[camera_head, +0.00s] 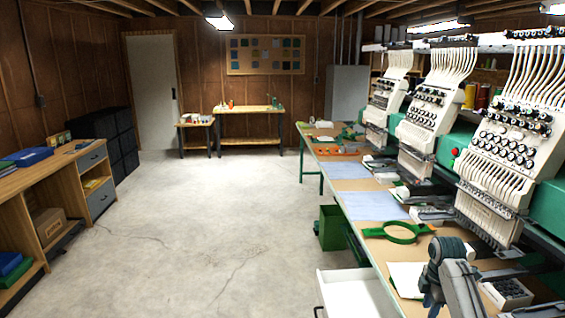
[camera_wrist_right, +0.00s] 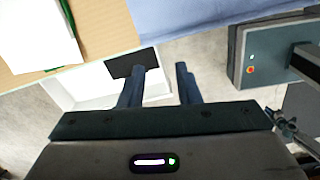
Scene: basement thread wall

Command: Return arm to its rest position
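My right arm comes in at the bottom right of the head view, bent over the front edge of the long work table (camera_head: 377,232). Its gripper (camera_head: 431,299) is seen partly from behind there, low beside the white paper. In the right wrist view the two dark fingers of my right gripper (camera_wrist_right: 160,67) stand apart with nothing between them. They point toward the table edge, with the white drawer (camera_wrist_right: 100,93) and floor below. My left arm and gripper show in neither view.
The white drawer (camera_head: 352,292) stands open below the table front. White paper (camera_head: 407,279), a green hoop (camera_head: 403,233) and blue cloth (camera_head: 372,205) lie on the table. Embroidery machines (camera_head: 497,160) line its far side. A green bin (camera_head: 332,228) stands beside it. The middle floor is clear.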

